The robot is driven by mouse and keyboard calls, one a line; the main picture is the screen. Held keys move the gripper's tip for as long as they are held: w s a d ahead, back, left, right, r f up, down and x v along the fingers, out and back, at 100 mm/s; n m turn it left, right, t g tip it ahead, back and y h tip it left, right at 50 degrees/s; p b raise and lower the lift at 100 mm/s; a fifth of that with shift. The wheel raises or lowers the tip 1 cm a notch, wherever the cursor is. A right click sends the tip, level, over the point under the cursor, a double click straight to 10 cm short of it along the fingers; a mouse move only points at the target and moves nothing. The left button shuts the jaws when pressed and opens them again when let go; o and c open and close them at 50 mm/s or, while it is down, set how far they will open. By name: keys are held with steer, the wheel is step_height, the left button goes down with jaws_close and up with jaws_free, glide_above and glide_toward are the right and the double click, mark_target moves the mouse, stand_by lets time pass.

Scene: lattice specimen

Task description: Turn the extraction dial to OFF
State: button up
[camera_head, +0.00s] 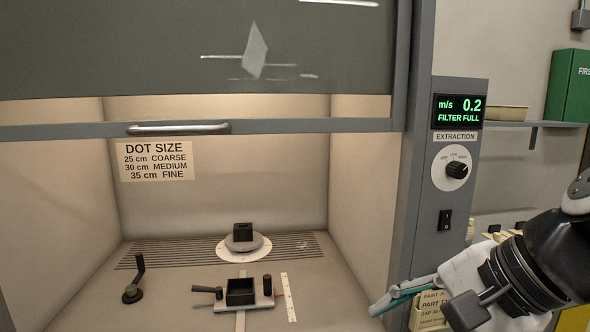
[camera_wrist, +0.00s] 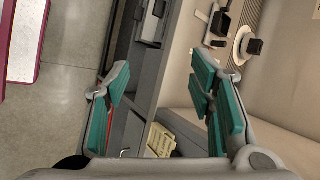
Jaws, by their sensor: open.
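The extraction dial (camera_head: 457,170) is a black knob on a round white plate, set in the grey post right of the fume hood. Small marks sit along the plate's upper edge; the knob's exact setting is too small to read surely. An "EXTRACTION" label (camera_head: 455,137) and a lit display (camera_head: 457,111) reading "0.2 m/s FILTER FULL" are above it. My gripper (camera_head: 402,296) is low at the right, below the dial and apart from it. In the wrist view my gripper (camera_wrist: 162,72) has its teal fingers wide apart with nothing held. The dial does not show clearly there.
A black rocker switch (camera_head: 445,220) is below the dial. The hood's raised sash has a handle (camera_head: 178,128). Inside stand a black crank (camera_head: 133,290), a small fixture (camera_head: 240,292) and a round pedestal (camera_head: 243,243). A cream card box (camera_head: 428,312) is near my gripper. A green box (camera_head: 570,85) sits on the right shelf.

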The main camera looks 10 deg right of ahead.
steer(key=w+d+r+m+t+y, duration=0.1)
steer(key=w+d+r+m+t, duration=0.1)
steer(key=w+d+m, duration=0.3)
steer(key=m+t+h+b, duration=0.4)
steer(key=m+t, duration=0.6)
steer(key=m, duration=1)
glide_toward(462, 170)
steer(key=shift+n+h, duration=0.3)
steer(key=shift+h, duration=0.4)
steer(key=w+b, duration=0.1)
steer(key=w, duration=0.2)
steer(key=w+b, duration=0.1)
steer(key=w, duration=0.2)
steer(key=w+a+b, duration=0.1)
steer(key=w+b, duration=0.1)
steer(key=w, duration=0.1)
steer(key=shift+w+f, duration=0.1)
steer(key=shift+w, duration=0.15)
steer(key=c, duration=1.2)
